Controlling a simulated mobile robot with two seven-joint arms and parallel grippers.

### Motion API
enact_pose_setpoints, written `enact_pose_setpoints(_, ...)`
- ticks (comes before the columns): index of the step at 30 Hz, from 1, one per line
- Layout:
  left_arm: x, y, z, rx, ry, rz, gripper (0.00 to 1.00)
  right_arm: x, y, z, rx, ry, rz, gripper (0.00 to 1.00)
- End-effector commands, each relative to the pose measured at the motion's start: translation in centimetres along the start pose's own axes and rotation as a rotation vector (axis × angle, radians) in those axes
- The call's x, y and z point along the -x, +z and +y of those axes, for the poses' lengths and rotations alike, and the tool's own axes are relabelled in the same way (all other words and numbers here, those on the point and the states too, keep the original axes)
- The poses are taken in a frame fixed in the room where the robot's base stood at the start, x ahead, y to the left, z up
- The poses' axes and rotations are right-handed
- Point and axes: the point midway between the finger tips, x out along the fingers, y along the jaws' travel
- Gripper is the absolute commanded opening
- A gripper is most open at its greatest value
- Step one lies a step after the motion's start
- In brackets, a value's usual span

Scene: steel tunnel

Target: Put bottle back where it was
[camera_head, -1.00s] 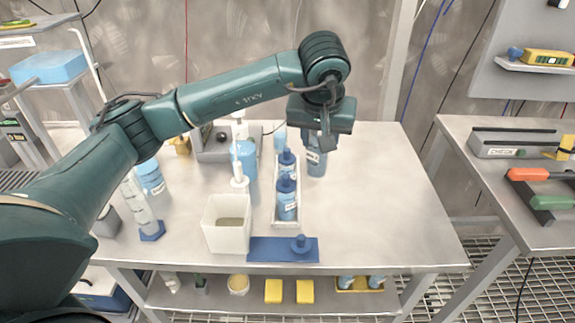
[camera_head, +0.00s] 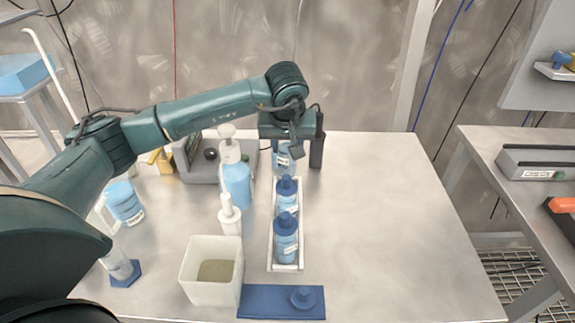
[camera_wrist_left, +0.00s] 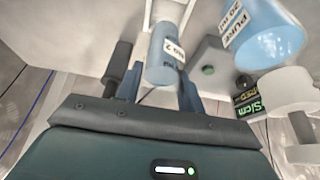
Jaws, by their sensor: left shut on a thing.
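My left gripper (camera_head: 288,143) is shut on a blue bottle (camera_head: 284,160) with a white label. The held bottle is over or at the far end of a narrow white rack (camera_head: 272,257). I cannot tell whether its base rests in the rack. In the left wrist view the bottle (camera_wrist_left: 166,55) sits between the fingers, in line with the rack's pale rails. Two similar blue bottles with dark blue caps stand in the rack, a front one (camera_head: 286,242) and a middle one (camera_head: 287,196). My right gripper is not in view.
A blue pump bottle (camera_head: 236,185), a white dispenser (camera_head: 229,215) and a white bin (camera_head: 211,282) stand left of the rack. A grey device (camera_head: 203,166) is behind. A blue plate (camera_head: 262,303) lies in front. The table's right side (camera_head: 400,230) is clear.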

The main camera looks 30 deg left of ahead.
Motion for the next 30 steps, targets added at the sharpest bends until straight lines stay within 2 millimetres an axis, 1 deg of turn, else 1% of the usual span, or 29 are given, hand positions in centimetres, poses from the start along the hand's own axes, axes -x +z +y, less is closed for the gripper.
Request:
enact_pose_setpoints(1, -0.6, 0.3, 0.0, 0.0, 0.0, -0.002, 0.11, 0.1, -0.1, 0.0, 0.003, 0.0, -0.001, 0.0)
enact_pose_setpoints(8, -2.4, 1.1, 0.0, 0.0, 0.0, -0.002, 0.11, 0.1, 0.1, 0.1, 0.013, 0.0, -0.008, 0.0)
enact_pose_setpoints(13, -4.5, 1.9, 0.0, 0.001, 0.0, -0.002, 0.11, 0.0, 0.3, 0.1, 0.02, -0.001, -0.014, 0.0)
enact_pose_setpoints(20, -4.7, 1.9, 0.1, 0.001, 0.002, 0.001, 0.11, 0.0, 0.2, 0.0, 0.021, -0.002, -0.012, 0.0)
enact_pose_setpoints(24, -5.1, 2.1, 0.1, 0.001, 0.001, 0.001, 0.11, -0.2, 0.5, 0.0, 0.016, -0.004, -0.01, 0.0)
enact_pose_setpoints(25, -5.0, 2.0, 0.1, 0.001, 0.001, 0.001, 0.41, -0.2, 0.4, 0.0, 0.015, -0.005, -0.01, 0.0)
enact_pose_setpoints(30, -4.9, 2.0, 0.0, 0.001, 0.001, 0.001, 0.55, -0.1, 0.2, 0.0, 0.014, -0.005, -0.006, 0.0)
